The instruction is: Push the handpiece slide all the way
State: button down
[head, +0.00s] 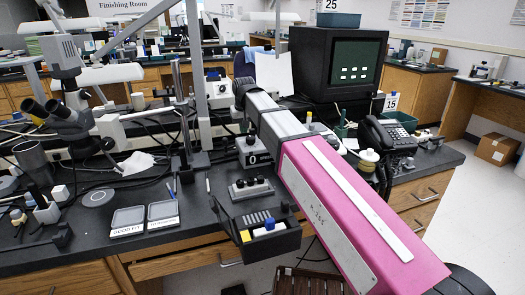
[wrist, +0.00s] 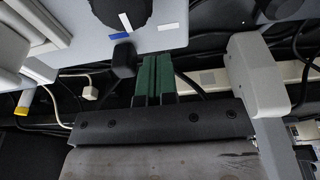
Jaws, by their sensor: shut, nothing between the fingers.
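No part is labelled as the handpiece slide, and I cannot pick it out for certain. A black slotted tray (head: 284,242) with a yellow end and blue and white pieces juts out at the bench front in the head view; it may be the slide. My gripper (wrist: 152,62) shows in the wrist view as two green fingers pressed together, empty, beside a pale grey panel (wrist: 195,32). A black knob (wrist: 123,60) is left of the fingers. I cannot tell whether the fingers touch the panel. In the head view my arm hides the fingertips.
A grey control box (head: 250,188) with black knobs stands behind the tray. A microscope (head: 75,115), two flat trays (head: 128,218) and cables crowd the bench left. A monitor (head: 335,65) and telephone (head: 390,140) stand right. A pale block (wrist: 255,75) is right of the fingers.

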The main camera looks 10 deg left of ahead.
notch_tip(320, 180, up, 6)
dwell(0.8)
